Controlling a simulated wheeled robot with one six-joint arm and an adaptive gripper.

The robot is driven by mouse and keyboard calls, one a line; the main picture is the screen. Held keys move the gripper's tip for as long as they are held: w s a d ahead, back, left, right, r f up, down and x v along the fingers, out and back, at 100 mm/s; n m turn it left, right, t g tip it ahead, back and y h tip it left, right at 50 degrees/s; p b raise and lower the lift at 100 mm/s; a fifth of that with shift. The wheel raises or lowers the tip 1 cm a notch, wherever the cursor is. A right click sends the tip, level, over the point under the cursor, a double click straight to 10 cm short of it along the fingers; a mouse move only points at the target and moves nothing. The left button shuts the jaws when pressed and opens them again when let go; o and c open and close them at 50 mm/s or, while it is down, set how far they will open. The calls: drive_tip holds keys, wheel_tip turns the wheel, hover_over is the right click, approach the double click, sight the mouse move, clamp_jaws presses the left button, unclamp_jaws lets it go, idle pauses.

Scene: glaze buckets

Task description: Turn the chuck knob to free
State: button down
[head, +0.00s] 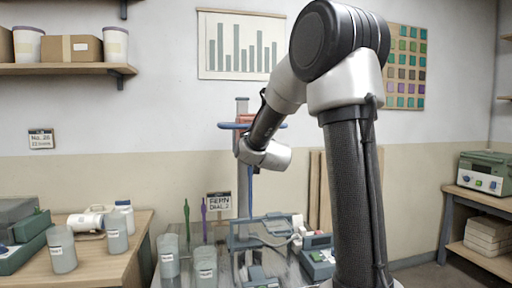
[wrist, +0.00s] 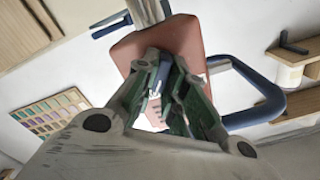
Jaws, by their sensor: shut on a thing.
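In the wrist view my gripper (wrist: 168,72) has its green-grey fingers closed in front of a reddish-brown block (wrist: 192,36). A small dark blue-grey piece, apparently the chuck knob (wrist: 164,62), shows between the fingertips, and the fingers hide most of it. I cannot read its setting. A blue looped handle (wrist: 272,100) curves out at the right of the block. In the head view the block (head: 232,126) sits on an upright grey post (head: 242,106); my arm covers part of it and my fingers cannot be made out there.
Below the post stand grey-blue equipment (head: 262,232) and lidded-looking buckets (head: 168,256). A "FERN DIAL 2" sign (head: 219,203) stands beside the post. A wooden table (head: 128,250) with jars is at left, and a green device (head: 486,172) on a shelf at right.

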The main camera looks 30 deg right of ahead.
drive_tip(key=shift+w+a+n, duration=0.1)
drive_tip(key=shift+a+n, duration=0.05)
drive_tip(key=shift+n, duration=3.9)
drive_tip(key=shift+a+n, duration=0.15)
drive_tip(key=shift+n, duration=3.9)
drive_tip(key=c, duration=1.5)
unclamp_jaws()
